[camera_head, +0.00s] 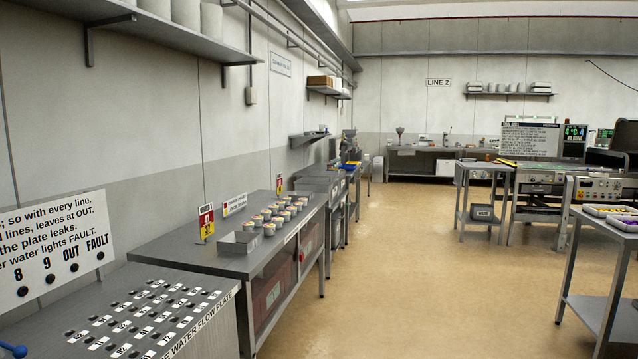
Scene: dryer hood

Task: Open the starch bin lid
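I cannot make out a bin marked as starch, or its lid, in the head view. Neither of my grippers shows in this view. A small box with a label that seems to read WASTE (483,213) sits on the lower shelf of a grey cart in the middle distance, but it is not marked starch.
A water flow plate table (225,318) stands at the near left. Beyond it, a grey bench (185,243) holds several small cups (268,228) and an open metal box (240,242). A cart (590,310) with trays stands at right. The tan floor (400,270) between is clear.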

